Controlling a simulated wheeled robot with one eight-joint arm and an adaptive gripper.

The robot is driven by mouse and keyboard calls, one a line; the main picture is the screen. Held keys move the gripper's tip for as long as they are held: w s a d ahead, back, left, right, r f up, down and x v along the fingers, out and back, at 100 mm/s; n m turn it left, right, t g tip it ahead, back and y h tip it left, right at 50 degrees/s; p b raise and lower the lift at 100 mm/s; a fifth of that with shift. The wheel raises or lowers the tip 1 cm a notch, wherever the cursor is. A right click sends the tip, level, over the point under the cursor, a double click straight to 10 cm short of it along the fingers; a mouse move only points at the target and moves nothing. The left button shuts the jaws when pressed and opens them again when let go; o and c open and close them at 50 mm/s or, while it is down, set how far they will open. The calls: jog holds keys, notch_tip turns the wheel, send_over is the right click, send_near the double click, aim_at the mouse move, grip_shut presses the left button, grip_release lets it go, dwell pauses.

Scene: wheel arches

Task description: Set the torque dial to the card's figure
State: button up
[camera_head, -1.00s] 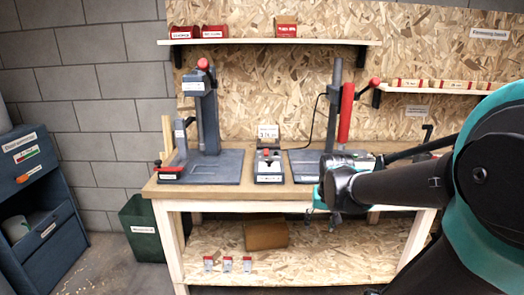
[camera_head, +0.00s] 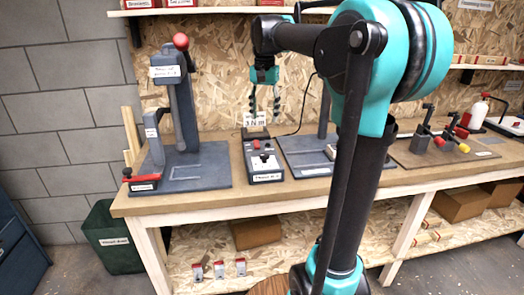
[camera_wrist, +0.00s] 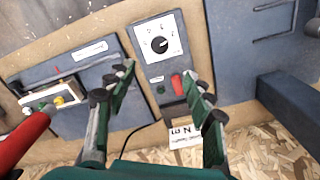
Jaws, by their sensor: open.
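The torque dial (camera_head: 264,161) is a dark knob on a white scale plate, on a small grey control box (camera_head: 264,176) standing on the workbench. In the wrist view the dial (camera_wrist: 159,45) shows nearer and face-on, but I cannot read its setting surely. The white card (camera_head: 255,119) behind the box reads "3 N m"; in the wrist view the card (camera_wrist: 185,133) is upside down and partly hidden by a finger. My gripper (camera_head: 264,103) points down, open and empty, above the box and apart from it. It also frames the wrist view (camera_wrist: 160,95).
A grey press (camera_head: 180,105) with a red ball knob stands left of the box. A second grey base (camera_head: 305,150) lies close on its right, partly behind my arm. A cable runs behind the box. Clamps (camera_head: 440,135) stand farther right. A green bin (camera_head: 110,238) is on the floor.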

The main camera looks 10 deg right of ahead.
aim_at(265, 154)
notch_tip(265, 154, down, 15)
jog(key=shift+r, duration=0.1)
dwell(0.3)
jog(key=c, duration=1.2)
jog(key=shift+o, duration=0.2)
jog(key=n, duration=0.4)
jog(key=shift+n, duration=2.9)
